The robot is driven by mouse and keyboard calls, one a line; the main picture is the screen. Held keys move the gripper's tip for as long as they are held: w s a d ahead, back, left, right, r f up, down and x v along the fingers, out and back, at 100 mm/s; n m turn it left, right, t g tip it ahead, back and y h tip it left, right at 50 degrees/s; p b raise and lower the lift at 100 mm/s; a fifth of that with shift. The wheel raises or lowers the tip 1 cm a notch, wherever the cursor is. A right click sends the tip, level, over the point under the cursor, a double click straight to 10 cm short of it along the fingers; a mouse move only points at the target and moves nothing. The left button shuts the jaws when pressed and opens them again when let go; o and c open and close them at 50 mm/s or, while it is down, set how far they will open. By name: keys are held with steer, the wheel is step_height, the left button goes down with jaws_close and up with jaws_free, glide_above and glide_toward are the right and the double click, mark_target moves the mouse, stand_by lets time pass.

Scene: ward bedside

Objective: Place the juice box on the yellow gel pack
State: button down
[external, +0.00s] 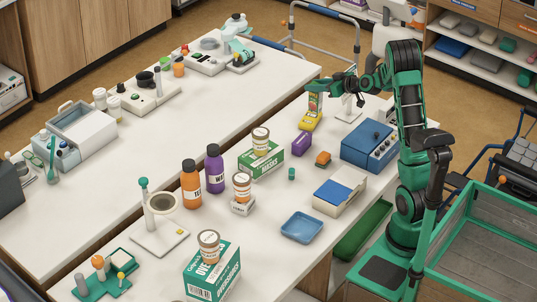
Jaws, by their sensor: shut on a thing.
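The juice box (315,104) is a small upright carton with red, green and pale colours, near the far end of the front table. My gripper (318,87) reaches in from the right and is shut on the top part of the juice box. The bottom of the box is at or just above the pack; I cannot tell whether they touch. The fingers hide part of the box's top.
A white stand (349,107) and a blue device (370,146) are to the right. A masks box (262,162) and bottles (214,169) stand to the left.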

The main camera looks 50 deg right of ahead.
mark_target(317, 95)
steer(key=shift+w+d+f, duration=0.1)
steer(key=shift+d+f, duration=0.2)
steer(key=shift+f, duration=0.5)
steer(key=shift+s+d+f, duration=0.1)
steer(key=shift+d+f, duration=0.2)
steer(key=shift+f, duration=0.55)
steer(key=shift+w+d+f, duration=0.1)
steer(key=shift+d+f, duration=0.2)
steer(key=shift+f, duration=0.5)
steer(key=shift+f, duration=0.1)
steer(key=c, duration=1.3)
jaws_free()
steer(key=shift+c, duration=0.2)
